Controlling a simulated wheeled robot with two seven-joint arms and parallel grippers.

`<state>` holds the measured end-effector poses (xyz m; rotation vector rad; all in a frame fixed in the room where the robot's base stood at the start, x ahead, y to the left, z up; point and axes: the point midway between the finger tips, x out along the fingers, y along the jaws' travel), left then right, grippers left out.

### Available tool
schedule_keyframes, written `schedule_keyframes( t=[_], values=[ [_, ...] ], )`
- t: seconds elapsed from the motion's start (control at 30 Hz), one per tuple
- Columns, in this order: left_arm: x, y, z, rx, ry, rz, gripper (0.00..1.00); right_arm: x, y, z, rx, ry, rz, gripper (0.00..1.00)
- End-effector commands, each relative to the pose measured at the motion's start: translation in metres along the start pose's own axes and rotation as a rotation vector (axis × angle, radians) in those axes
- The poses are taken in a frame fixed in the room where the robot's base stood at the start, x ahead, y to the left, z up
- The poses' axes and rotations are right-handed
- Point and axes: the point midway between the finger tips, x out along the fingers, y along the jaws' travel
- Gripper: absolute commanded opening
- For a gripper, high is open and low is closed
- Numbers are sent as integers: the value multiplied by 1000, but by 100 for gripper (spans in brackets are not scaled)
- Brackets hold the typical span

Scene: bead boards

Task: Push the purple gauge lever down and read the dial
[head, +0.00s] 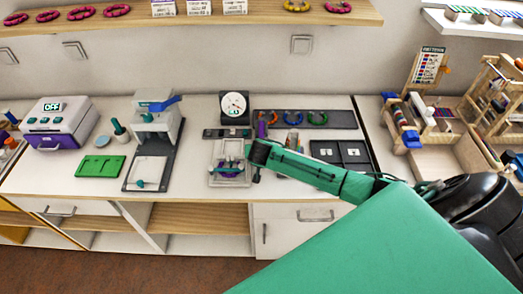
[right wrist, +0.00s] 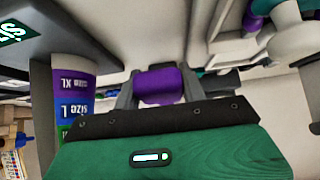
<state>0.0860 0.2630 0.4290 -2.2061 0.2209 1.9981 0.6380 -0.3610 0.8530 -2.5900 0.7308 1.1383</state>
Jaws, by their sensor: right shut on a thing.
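The dial (head: 234,105) is a round white face in a dark frame at the back of the counter, with a small reddish mark; its reading is too small to tell. Below it stands a pale fixture (head: 230,181) with teal posts and a purple part inside. My right gripper (head: 251,160) is at the right side of this fixture. In the right wrist view its two grey fingers are shut on a purple block (right wrist: 160,86), the gauge lever. The lever is hidden by the gripper in the head view. My left gripper is not in view.
A size column (right wrist: 76,92) with purple, blue and green bands stands close beside the gripper; it also shows in the head view (head: 262,129). Behind are a ring tray (head: 340,119) and, at right, a dark two-part tray (head: 341,153). A grey press (head: 157,122) stands left.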

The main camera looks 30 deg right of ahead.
Motion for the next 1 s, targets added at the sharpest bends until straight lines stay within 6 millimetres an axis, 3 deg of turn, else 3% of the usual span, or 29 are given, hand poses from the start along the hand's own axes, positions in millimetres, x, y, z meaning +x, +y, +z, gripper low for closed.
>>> schedule_keyframes(
  t=[0.03, 0.67, 0.7, 0.8, 1.0],
  values=[
    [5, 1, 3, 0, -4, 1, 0, 4, 1, 7, 1, 8, 2, 1],
    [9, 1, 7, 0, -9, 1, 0, 8, 1, 7, -3, 55, 4, 1],
    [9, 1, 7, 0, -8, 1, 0, 8, 1, 7, -3, 55, 4, 44],
    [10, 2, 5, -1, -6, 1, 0, 8, 1, 6, -2, 56, 4, 63],
    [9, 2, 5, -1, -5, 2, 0, 8, 2, 4, -1, 58, 4, 64]
  ],
)
